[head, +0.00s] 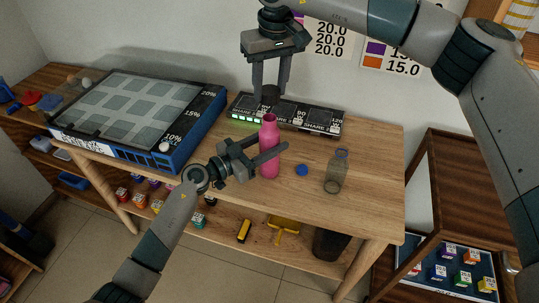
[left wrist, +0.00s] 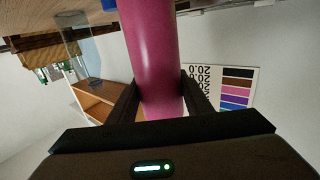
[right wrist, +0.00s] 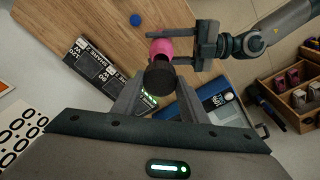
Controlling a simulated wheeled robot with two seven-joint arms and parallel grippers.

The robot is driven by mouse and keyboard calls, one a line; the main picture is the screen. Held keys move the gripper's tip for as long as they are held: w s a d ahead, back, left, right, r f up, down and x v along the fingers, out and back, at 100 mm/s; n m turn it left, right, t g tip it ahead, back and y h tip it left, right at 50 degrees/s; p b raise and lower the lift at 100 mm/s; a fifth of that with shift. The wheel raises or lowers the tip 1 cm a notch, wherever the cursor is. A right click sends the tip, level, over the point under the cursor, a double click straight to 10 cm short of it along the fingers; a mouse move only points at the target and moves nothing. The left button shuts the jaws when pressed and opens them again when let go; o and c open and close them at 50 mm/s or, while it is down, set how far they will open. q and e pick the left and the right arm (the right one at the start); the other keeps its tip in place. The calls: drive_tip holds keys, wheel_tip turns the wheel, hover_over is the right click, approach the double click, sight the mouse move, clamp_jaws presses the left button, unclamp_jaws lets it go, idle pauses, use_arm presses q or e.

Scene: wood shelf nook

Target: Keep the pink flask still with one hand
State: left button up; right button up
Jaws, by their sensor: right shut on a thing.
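The pink flask (head: 269,160) stands upright on the wooden table, near its front edge. My left gripper (head: 268,145) reaches in from the left at mid-body, one finger in front of the flask and one behind. In the left wrist view the fingers lie against both sides of the flask (left wrist: 152,50). My right gripper (head: 270,90) points down above the flask and is shut on a dark round cap (right wrist: 160,77). In the head view the cap (head: 269,96) is just above the flask's neck, seemingly with a small gap.
A clear grey bottle (head: 338,172) and a blue round piece (head: 302,170) are right of the flask. A black labelled strip (head: 310,117) with a green light lies behind it. A blue-sided board (head: 130,115) fills the table's left. A shelf below holds small items.

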sight(269, 118)
use_arm(q)
drive_tip(key=c, duration=0.8)
drive_tip(key=shift+o, duration=0.2)
use_arm(e)
drive_tip(key=shift+f, duration=2.45)
drive_tip(key=shift+f, duration=0.9)
drive_tip(key=shift+f, duration=0.55)
